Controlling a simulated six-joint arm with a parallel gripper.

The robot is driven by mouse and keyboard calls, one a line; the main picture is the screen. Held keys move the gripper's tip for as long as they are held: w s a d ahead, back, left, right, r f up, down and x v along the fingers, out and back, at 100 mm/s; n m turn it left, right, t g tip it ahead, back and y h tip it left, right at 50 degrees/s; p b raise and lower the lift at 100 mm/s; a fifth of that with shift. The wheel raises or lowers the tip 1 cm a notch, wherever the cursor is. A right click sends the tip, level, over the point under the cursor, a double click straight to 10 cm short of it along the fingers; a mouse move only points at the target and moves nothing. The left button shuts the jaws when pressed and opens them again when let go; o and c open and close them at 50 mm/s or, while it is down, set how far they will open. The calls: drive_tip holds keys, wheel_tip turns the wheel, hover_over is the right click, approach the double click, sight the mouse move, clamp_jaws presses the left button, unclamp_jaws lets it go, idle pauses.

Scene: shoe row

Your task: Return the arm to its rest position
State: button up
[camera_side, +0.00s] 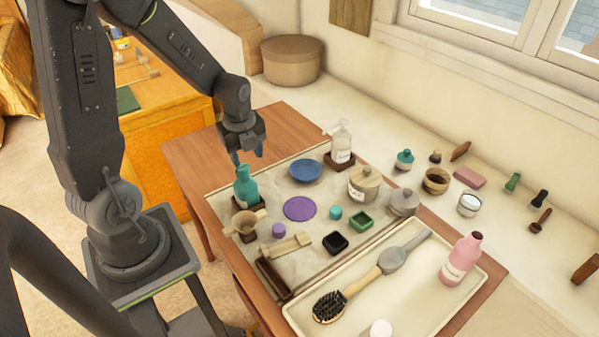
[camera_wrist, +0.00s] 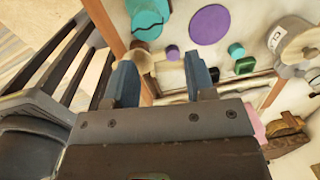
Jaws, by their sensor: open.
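My gripper (camera_side: 246,157) hangs at the end of my arm, above the far left part of the table, close to the teal bottle (camera_side: 245,187) in the side view. In the wrist view the two blue fingers of my gripper (camera_wrist: 163,84) stand apart. Nothing is held between them. The teal bottle stands upright on a dark block, and a teal shape, probably the same bottle, shows at the top of the wrist view (camera_wrist: 148,16). No shoes show in either view.
A grey mat holds a blue plate (camera_side: 306,170), a purple disc (camera_side: 299,208), a lidded jar (camera_side: 364,184) and a pump bottle (camera_side: 341,146). A cream tray (camera_side: 411,312) in front holds a brush (camera_side: 328,307) and a pink bottle (camera_side: 461,261). Small items line the ledge at right.

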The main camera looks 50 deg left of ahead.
drive_tip(key=s+d+r+n+t, duration=0.2)
drive_tip(key=s+d+r+n, duration=0.2)
drive_tip(key=d+r+n, duration=0.3)
drive_tip(key=s+d+r+n+t, duration=0.2)
drive_tip(key=s+d+r+n, duration=0.3)
drive_tip(key=r+n, duration=0.5)
drive_tip(key=shift+d+r+n+t+h, duration=0.3)
drive_tip(key=shift+d+r+n+t, duration=0.1)
drive_tip(key=shift+d+n, duration=0.75)
